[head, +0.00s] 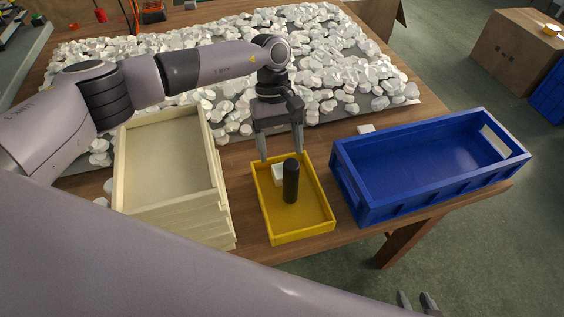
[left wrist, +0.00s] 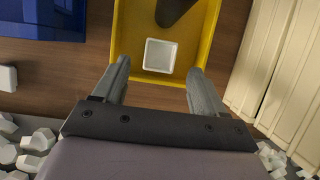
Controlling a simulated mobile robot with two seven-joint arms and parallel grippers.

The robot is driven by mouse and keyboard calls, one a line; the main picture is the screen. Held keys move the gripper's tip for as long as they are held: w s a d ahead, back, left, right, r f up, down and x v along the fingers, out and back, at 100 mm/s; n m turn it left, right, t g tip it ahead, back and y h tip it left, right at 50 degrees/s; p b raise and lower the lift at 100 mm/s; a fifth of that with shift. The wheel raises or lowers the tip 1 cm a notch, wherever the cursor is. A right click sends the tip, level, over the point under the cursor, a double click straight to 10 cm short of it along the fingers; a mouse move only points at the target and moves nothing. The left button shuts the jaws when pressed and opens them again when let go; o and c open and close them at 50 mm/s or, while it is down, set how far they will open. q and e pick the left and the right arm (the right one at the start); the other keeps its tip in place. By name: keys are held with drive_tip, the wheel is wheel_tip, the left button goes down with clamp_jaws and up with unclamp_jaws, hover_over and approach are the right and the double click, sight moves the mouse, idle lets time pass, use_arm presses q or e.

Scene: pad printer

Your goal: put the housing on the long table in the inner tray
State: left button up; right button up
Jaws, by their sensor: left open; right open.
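A white square housing (head: 278,174) lies in the yellow tray (head: 300,234), near its far end; it also shows in the left wrist view (left wrist: 160,55). A dark upright cylinder (head: 291,181) stands in the same tray, beside the housing. My left gripper (head: 281,156) is open and points down at the tray's far end. In the left wrist view its two fingertips (left wrist: 158,66) are apart on either side of the housing, with gaps to it. My right gripper (head: 416,298) is open and empty at the bottom edge of the head view, over the floor.
A pale wooden box (head: 160,215) stands left of the yellow tray and a blue crate (head: 370,212) right of it. A small white block (head: 366,129) lies behind the crate. Many white pieces (head: 340,60) cover the far table. Bare tabletop (head: 240,172) is narrow.

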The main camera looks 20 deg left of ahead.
use_arm(q)
drive_tip(key=b+v, duration=0.1)
drive_tip(key=v, duration=0.6)
idle(0.3)
